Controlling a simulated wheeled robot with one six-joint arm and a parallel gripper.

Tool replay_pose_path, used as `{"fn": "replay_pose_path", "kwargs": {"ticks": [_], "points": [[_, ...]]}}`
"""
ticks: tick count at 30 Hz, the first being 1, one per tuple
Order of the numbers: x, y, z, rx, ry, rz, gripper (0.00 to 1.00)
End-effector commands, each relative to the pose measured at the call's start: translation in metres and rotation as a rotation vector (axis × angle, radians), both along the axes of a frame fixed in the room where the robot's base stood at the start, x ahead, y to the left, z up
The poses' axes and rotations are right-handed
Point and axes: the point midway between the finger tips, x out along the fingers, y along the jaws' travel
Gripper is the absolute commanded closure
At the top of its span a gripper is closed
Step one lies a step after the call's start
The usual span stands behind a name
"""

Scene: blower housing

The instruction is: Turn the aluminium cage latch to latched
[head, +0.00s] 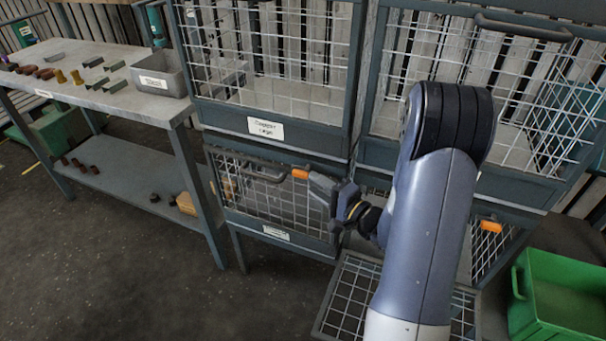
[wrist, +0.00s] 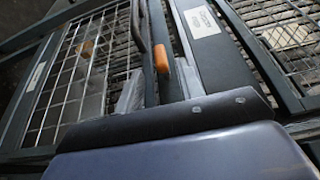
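An orange latch handle (head: 299,173) sits at the upper right of the lower left cage door (head: 268,200). That cage's label (head: 276,233) is too small to read, so I cannot tell if it is the aluminium cage. My gripper (head: 318,184) is just right of this handle. In the wrist view, the orange handle (wrist: 161,55) shows ahead between the two grey fingers of my gripper (wrist: 158,85), which stand apart. I cannot tell whether either finger touches it. The latch's base is hidden behind the gripper.
Another orange latch (head: 491,226) is on the lower right cage, partly behind my arm. The upper left cage label (head: 265,128) seems to read "Copper cage". A workbench (head: 110,95) stands left, a green crate (head: 565,295) right. The floor at front left is clear.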

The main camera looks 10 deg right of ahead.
Motion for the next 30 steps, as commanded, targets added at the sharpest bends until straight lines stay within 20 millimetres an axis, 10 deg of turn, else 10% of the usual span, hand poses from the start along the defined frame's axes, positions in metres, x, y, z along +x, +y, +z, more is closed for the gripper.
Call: {"fn": "replay_pose_path", "kwargs": {"ticks": [21, 30], "points": [[0.046, 0.028, 0.000, 0.000, 0.000, -0.001, 0.64], [0.045, 0.028, 0.000, 0.000, 0.000, -0.001, 0.87]]}}
